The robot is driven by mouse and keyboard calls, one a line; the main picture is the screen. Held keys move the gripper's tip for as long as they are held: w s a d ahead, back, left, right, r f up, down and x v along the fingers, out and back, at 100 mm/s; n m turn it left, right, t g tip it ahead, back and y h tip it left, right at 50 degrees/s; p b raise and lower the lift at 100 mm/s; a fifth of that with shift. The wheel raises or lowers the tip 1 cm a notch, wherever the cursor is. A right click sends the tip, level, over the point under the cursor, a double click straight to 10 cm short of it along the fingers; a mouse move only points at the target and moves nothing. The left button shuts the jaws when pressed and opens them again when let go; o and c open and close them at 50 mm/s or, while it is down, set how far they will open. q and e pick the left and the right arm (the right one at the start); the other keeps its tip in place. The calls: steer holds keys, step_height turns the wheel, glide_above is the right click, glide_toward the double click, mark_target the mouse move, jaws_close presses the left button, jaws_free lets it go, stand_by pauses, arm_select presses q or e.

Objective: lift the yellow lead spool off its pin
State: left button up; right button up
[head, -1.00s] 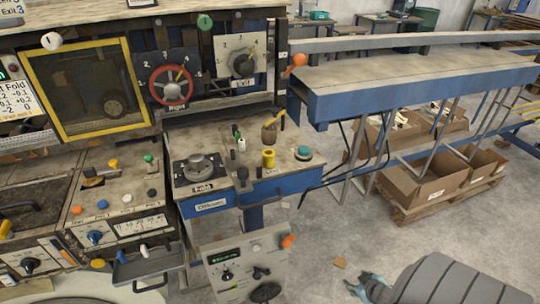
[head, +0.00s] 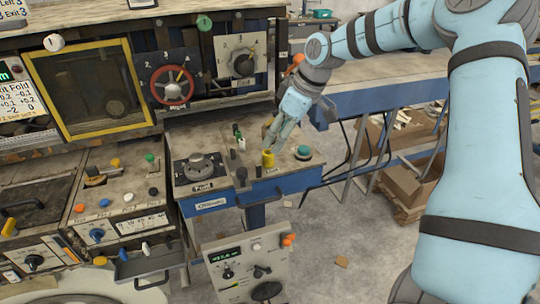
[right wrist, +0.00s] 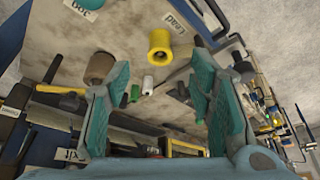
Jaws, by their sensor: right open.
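The yellow lead spool (head: 268,159) stands on the small worktop in the head view, in front of my right gripper's fingertips. In the right wrist view the spool (right wrist: 160,45) shows its hollow end, near a tag reading "Lead" (right wrist: 178,22). My right gripper (head: 272,142) reaches in from the upper right. Its teal fingers are open on either side in the wrist view (right wrist: 157,95), with the spool ahead of the gap and nothing held. The pin is not clearly visible. My left gripper is not in view.
A green-topped round button (head: 304,152) is right of the spool. A white cylinder (head: 242,144) and a green one are to its left. A brown cup (right wrist: 99,67) is near the left finger in the wrist view. A round dial unit (head: 199,167) stands further left.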

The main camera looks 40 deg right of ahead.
mark_target(269, 154)
steer(key=x, duration=0.4)
steer(key=p+x, duration=0.1)
steer(key=x, duration=0.1)
steer(key=shift+w+a+f, duration=0.1)
steer(key=shift+a+f, duration=0.05)
steer(key=shift+a, duration=0.15)
steer(key=shift+w+d+f, duration=0.1)
steer(key=shift+d+f, duration=0.05)
steer(key=shift+d, duration=0.15)
steer(key=c, duration=0.9)
